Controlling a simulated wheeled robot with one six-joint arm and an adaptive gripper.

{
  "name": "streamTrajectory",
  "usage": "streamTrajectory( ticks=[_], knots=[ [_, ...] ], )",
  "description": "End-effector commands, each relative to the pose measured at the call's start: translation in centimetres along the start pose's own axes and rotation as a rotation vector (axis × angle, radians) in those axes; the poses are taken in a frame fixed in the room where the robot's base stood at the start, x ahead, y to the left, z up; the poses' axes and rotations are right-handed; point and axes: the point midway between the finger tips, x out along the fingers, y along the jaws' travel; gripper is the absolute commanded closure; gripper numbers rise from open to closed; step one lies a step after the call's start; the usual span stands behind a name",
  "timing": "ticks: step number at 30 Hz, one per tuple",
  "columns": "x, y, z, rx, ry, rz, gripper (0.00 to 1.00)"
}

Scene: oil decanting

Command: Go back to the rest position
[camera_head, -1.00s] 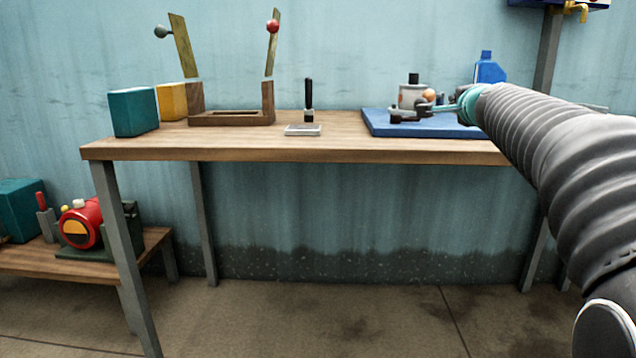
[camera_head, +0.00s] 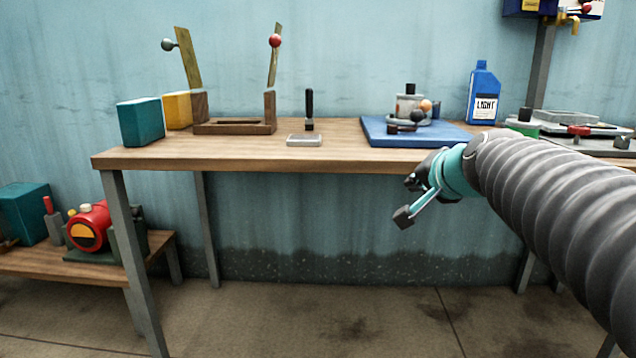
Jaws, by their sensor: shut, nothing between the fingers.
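My gripper (camera_head: 408,200) is at the end of my grey ribbed arm, which comes in from the right. It hangs in front of the workbench (camera_head: 250,152), just below the level of its front edge. It is shut and empty, clear of the bench objects. Its fingers point down and to the left. The teal band of the wrist is in view, and the arm hides part of the bench's right side.
On the bench stand a blue tray (camera_head: 380,137) with a small assembly (camera_head: 409,107), a blue LIGHT bottle (camera_head: 484,95), a black-handled tool (camera_head: 309,112), a wooden lever stand (camera_head: 235,127) and teal (camera_head: 140,122) and yellow boxes. A red machine (camera_head: 90,228) sits on the low left bench.

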Motion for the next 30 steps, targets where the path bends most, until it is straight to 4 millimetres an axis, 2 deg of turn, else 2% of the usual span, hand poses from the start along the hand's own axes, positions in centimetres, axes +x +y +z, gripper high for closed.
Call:
streamTrajectory(
  ticks=[1,6,9,12,15,19,30],
  knots=[
    [-1.9,0.6,2.5,-0.077,-0.055,0.030,1.00],
    [-6.9,5.7,11.0,-0.345,-0.250,0.154,1.00],
    [-9.8,9.4,15.1,-0.488,-0.355,0.224,1.00],
    [-12.2,12.7,18.1,-0.604,-0.441,0.283,1.00],
    [-13.9,15.2,20.0,-0.685,-0.502,0.326,1.00],
    [-14.9,16.9,21.2,-0.736,-0.541,0.356,1.00],
    [-15.0,17.2,21.4,-0.745,-0.548,0.361,1.00]
  ],
)
